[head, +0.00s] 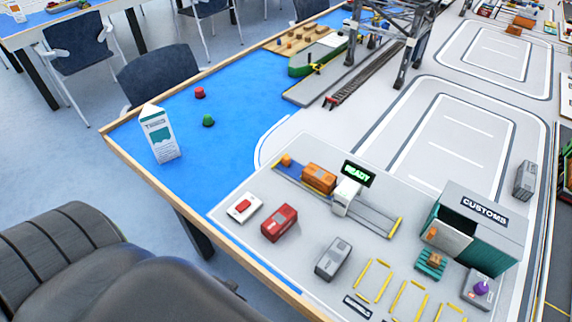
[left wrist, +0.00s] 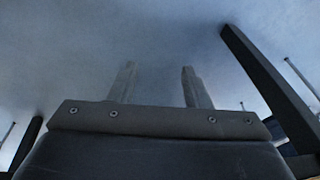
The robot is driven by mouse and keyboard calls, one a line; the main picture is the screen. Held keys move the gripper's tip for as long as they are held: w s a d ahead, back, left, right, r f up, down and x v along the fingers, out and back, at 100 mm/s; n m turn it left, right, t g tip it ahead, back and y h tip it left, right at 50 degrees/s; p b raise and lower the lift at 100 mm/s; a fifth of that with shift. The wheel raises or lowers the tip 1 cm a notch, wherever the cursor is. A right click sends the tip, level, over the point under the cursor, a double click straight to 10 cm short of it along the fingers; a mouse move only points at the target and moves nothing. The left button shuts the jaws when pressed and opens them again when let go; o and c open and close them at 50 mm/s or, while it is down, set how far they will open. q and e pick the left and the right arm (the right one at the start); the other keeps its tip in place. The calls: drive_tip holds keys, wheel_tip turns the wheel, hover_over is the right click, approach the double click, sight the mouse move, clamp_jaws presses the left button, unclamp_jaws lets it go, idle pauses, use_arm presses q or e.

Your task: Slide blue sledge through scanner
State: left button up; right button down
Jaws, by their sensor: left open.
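The blue sledge (head: 291,176) shows as a blue strip on a grey track (head: 376,221) in the head view. An orange knob (head: 287,160) is at its far left end and an orange container (head: 319,178) sits on it. The white scanner (head: 347,197) straddles the track just right of the container. A green READY sign (head: 358,174) stands behind it. My left gripper (left wrist: 157,85) is open and empty in the left wrist view, over bare floor, away from the sledge. It does not show clearly in the head view. My right gripper is not in view.
A red container (head: 279,222), a grey container (head: 333,258) and a red-button box (head: 244,208) stand in front of the track. The customs shed (head: 478,228) is at right. A carton (head: 159,134) stands on the blue water area. A wooden table rim (head: 180,193) borders the left.

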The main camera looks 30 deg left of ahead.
sight(285, 157)
use_arm(q)
wheel_tip(285, 157, up, 18)
drive_tip(key=w+t+b, duration=0.1)
drive_tip(key=b, duration=0.3)
drive_tip(key=w+a+r+m+t+y, duration=0.2)
drive_tip(key=w+a+r+t+y, duration=0.4)
drive_tip(key=w+a+r+y, duration=0.3)
drive_tip(key=w+d+r+m+t+h, duration=0.1)
drive_tip(key=w+r+m+t+h, duration=0.25)
drive_tip(key=r+m+t, duration=0.3)
drive_tip(key=w+d+r+m+t+h, duration=0.2)
drive_tip(key=w+r+m+t, duration=0.2)
drive_tip(key=r+m+t, duration=0.3)
drive_tip(key=w+d+f+m+g+h, duration=0.1)
drive_tip(key=w+d+m+g+h, duration=0.3)
drive_tip(key=m+h, duration=0.7)
drive_tip(key=a+f+m+g+y, duration=0.1)
drive_tip(key=f+m, duration=0.2)
drive_tip(key=a+f+m+g+y, duration=0.2)
drive_tip(key=f+m, duration=0.2)
drive_tip(key=w+a+f+m+g+y, duration=0.1)
drive_tip(key=a+f+m+g+y, duration=0.1)
drive_tip(key=f+m, duration=0.1)
drive_tip(key=shift+f+m, duration=0.35)
drive_tip(key=shift+m, duration=0.1)
drive_tip(key=shift+w+a+f+g, duration=0.15)
drive_tip(key=shift+a+g, duration=0.1)
drive_tip(key=b+x, duration=0.2)
drive_tip(key=x, duration=1.5)
drive_tip(key=shift+w, duration=0.15)
